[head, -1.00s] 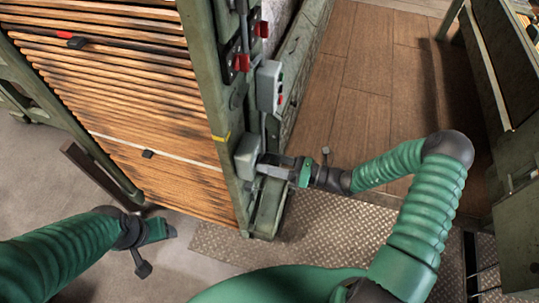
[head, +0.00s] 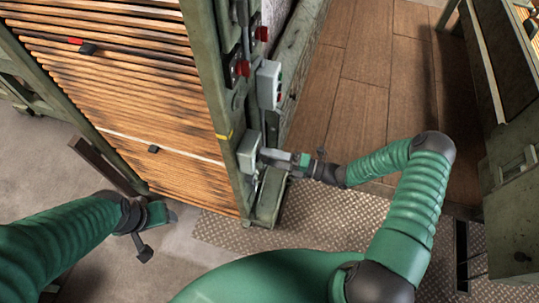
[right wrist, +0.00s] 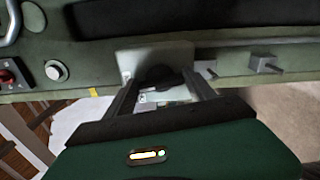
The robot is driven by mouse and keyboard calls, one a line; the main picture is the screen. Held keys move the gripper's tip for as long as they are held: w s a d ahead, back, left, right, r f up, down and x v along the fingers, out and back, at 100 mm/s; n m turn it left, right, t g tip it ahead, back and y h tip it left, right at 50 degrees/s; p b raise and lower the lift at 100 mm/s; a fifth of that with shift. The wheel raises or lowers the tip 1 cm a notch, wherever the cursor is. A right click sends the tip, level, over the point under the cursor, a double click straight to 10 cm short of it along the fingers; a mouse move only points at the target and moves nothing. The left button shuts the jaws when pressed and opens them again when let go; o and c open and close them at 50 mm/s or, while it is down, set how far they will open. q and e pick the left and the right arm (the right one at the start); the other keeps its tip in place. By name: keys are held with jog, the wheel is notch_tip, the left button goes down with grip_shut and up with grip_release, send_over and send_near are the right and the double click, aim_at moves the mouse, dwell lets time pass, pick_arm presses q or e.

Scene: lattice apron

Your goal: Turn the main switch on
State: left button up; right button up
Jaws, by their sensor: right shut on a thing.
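The main switch is a grey box (head: 248,147) low on the green post, with a round dark knob (right wrist: 160,76) on its pale plate in the right wrist view. My right gripper (head: 266,156) reaches the box from the right. In the right wrist view its two fingers (right wrist: 160,88) stand on either side of the knob and are shut on it. Part of the knob is hidden by the fingers, and its exact setting cannot be read. My left gripper (head: 160,216) hangs empty over the floor at the lower left, its jaw opening unclear.
A grey button box (head: 268,84) and red switches (head: 243,68) sit higher on the green post (head: 215,90). The slatted wooden lattice (head: 130,95) is left of it. A tread-plate floor (head: 320,220) lies below. A green cabinet (head: 515,210) stands at the right.

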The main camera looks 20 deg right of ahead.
jog(key=shift+w+d+f+m, duration=0.1)
jog(key=shift+d+m, duration=0.05)
jog(key=shift+m, duration=0.65)
jog(key=o, duration=1.4)
jog(key=shift+f, duration=0.1)
jog(key=b+v, duration=0.2)
jog(key=v, duration=1.5)
